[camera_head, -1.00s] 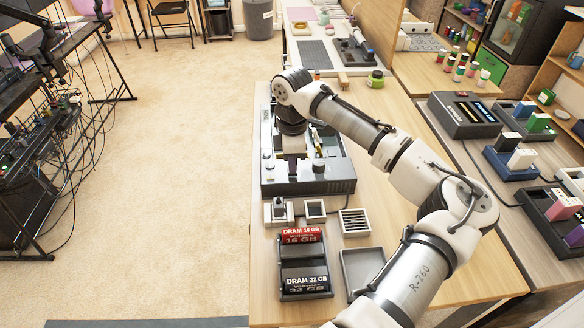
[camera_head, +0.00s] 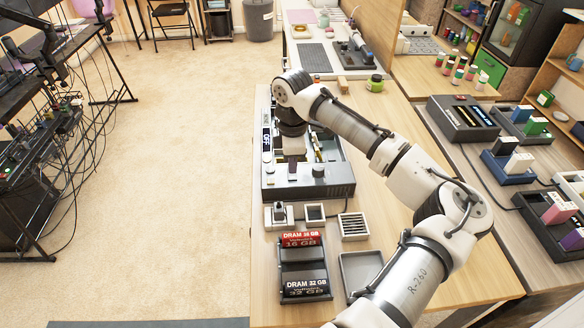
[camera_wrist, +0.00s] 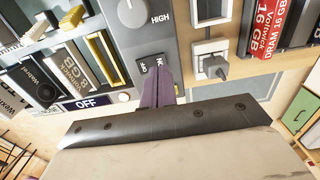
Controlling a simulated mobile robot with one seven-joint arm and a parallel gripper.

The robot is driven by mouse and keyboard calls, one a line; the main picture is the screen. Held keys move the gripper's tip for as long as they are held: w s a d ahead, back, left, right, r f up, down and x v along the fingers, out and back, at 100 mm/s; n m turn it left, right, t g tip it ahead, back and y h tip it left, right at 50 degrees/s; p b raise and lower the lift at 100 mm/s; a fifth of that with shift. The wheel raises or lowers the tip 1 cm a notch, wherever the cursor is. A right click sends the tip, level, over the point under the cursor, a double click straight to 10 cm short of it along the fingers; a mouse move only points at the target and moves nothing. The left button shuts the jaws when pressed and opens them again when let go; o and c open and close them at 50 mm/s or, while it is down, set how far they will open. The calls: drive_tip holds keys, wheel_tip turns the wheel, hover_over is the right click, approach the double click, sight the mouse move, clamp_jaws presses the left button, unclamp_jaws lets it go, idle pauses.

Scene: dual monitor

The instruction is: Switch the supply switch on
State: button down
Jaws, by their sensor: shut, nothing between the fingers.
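The dark grey supply box (camera_head: 330,186) stands on the wooden table, with a knob (camera_head: 318,171) on its near panel. A display reading OFF shows on its left side (camera_head: 266,141) and in the wrist view (camera_wrist: 86,103). My gripper (camera_head: 292,176) is shut and empty, pointing down over the near panel. In the wrist view, its fingertips (camera_wrist: 160,70) are together at a small dark switch (camera_wrist: 145,70) with light lettering, below the HIGH knob (camera_wrist: 132,12). The fingers partly hide the switch. I cannot tell whether they touch it.
Memory modules (camera_wrist: 80,62) sit inside the box. A plug and sockets (camera_head: 281,212), a vent block (camera_head: 354,225), a DRAM rack (camera_head: 304,265) and an empty tray (camera_head: 361,272) lie in front of the box.

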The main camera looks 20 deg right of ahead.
sight(292, 177)
wheel_tip(292, 177, up, 5)
drive_tip(key=p, duration=0.4)
idle(0.4)
